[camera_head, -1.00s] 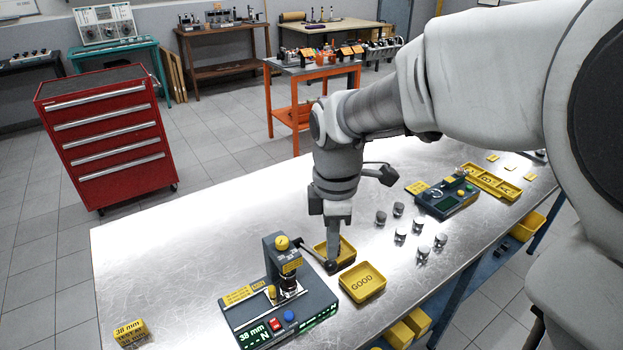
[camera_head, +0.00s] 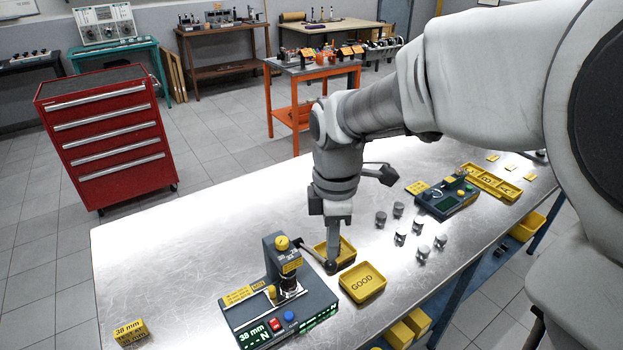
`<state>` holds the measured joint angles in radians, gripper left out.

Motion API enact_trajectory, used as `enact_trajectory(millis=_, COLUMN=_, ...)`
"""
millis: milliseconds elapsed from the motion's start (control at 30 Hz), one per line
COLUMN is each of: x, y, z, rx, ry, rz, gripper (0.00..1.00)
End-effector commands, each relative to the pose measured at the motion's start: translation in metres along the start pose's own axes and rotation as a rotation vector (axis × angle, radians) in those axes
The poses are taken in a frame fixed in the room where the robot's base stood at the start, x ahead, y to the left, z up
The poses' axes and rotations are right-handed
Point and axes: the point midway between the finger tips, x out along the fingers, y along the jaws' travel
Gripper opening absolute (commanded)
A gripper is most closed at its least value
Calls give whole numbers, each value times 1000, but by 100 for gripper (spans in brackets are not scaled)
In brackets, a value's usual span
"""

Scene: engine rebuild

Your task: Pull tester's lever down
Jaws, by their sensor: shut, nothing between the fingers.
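The tester (camera_head: 279,300) is a dark box with a column, a yellow knob on top, red and blue buttons and a green display reading "38 mm" and "N". Its lever (camera_head: 314,250) is a dark rod running from the column to the right and down to a round black knob (camera_head: 330,267). My gripper (camera_head: 333,262) points down with its fingers shut, its tips right at the lever's knob. I cannot tell whether they touch it. The tips partly cover the yellow tray behind.
A yellow tray marked GOOD (camera_head: 362,282) lies right of the tester, another yellow tray (camera_head: 347,250) behind it. Several metal pistons (camera_head: 400,237) and a second device (camera_head: 446,197) stand further right. A yellow 38 mm block (camera_head: 131,332) sits front left.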

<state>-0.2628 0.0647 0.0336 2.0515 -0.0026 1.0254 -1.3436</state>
Motion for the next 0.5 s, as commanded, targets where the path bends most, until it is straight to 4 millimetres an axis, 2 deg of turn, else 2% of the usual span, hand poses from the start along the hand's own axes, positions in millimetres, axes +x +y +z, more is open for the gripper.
enact_trajectory(millis=500, x=7, y=0, z=0, rx=0, ry=0, rz=-1, gripper=0)
